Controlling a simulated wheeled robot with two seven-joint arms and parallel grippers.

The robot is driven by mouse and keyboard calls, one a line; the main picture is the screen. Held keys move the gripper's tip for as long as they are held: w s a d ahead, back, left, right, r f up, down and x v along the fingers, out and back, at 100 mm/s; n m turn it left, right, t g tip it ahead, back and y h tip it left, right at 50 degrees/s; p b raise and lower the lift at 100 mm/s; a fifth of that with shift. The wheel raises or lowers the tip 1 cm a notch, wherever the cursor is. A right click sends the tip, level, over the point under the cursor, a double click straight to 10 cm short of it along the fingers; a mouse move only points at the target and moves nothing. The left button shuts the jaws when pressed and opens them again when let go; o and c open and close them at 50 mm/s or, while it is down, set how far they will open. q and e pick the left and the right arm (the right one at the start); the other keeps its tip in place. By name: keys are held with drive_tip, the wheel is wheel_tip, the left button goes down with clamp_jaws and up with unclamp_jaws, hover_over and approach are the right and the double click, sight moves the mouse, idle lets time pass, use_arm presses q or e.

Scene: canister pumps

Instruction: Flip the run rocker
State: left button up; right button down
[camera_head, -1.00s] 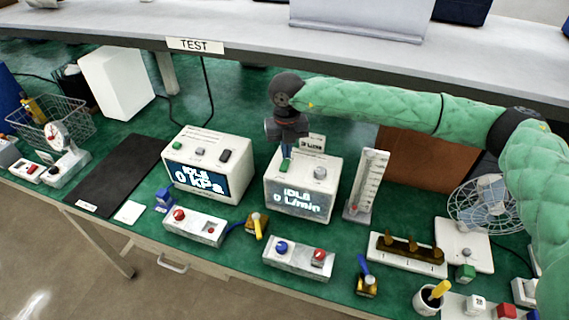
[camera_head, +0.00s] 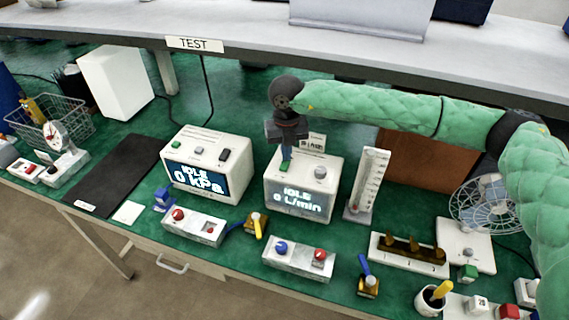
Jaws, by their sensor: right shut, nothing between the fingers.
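The right pump box (camera_head: 297,205) is white, and its lit screen reads IDLE and 0 L/min. On its top are a green button (camera_head: 286,167) and a grey knob (camera_head: 320,173). My right gripper (camera_head: 287,155) points down over the back left of this top, just behind the green button. It is shut and empty; contact with the box cannot be told. I see no rocker clearly on this box; the gripper covers part of the top. The left pump box (camera_head: 208,184) reads IDLE and 0 kPa and has a dark rocker-like switch (camera_head: 224,155). My left gripper is not in view.
A white gauge stand (camera_head: 367,186) stands close right of the right box. Control boxes with blue and red knobs (camera_head: 298,260) and red knob (camera_head: 194,227) lie in front. A shelf (camera_head: 250,48) runs behind. A black mat (camera_head: 113,178) lies left.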

drive_tip(key=shift+f, duration=0.3)
drive_tip(key=shift+r, duration=3.55)
